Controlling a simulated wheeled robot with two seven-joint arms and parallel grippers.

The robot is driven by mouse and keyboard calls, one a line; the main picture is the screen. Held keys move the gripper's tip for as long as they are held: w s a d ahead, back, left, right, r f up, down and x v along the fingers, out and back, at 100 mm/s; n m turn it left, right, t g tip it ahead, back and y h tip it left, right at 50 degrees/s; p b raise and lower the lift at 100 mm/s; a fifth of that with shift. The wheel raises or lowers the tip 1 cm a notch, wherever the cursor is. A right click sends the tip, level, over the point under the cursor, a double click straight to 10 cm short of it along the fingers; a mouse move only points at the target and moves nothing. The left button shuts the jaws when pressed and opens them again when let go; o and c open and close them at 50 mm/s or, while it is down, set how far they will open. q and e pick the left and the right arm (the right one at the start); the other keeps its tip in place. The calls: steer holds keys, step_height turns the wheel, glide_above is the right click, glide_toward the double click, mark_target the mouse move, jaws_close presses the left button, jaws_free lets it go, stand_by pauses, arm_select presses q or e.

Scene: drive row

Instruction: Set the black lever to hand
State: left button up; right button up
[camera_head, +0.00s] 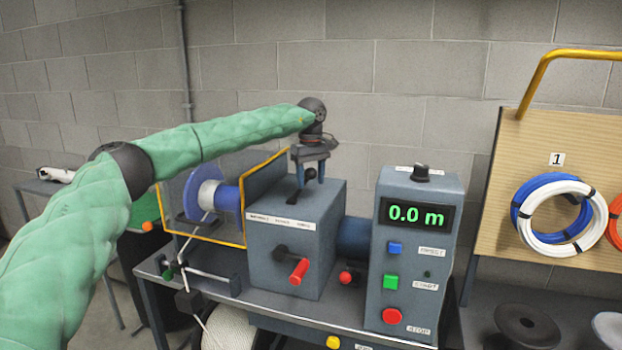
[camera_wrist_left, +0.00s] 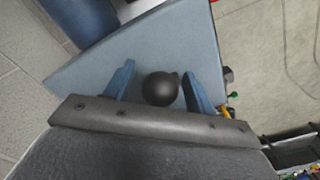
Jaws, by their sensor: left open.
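The black lever (camera_head: 293,198) stands on top of the blue-grey gearbox (camera_head: 270,243), with a label strip on the box's front edge. My left gripper (camera_head: 308,180) is above the box, pointing down at the lever. In the left wrist view the lever's round black knob (camera_wrist_left: 160,88) lies between the two blue fingers of my left gripper (camera_wrist_left: 158,90), with gaps on both sides. The gripper is open. The lever's lower part is hidden in the wrist view. The label's words are too small to read surely. My right gripper is not in view.
A control box (camera_head: 415,260) with a display reading 0.0 m and coloured buttons stands right of the gearbox. A red-handled crank (camera_head: 299,271) sticks out in front. A blue spool (camera_head: 204,193) and yellow guard frame (camera_head: 243,207) are at left. Cable coils (camera_head: 556,213) hang at right.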

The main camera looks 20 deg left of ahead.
arm_select(q)
steer(key=shift+f, duration=0.55)
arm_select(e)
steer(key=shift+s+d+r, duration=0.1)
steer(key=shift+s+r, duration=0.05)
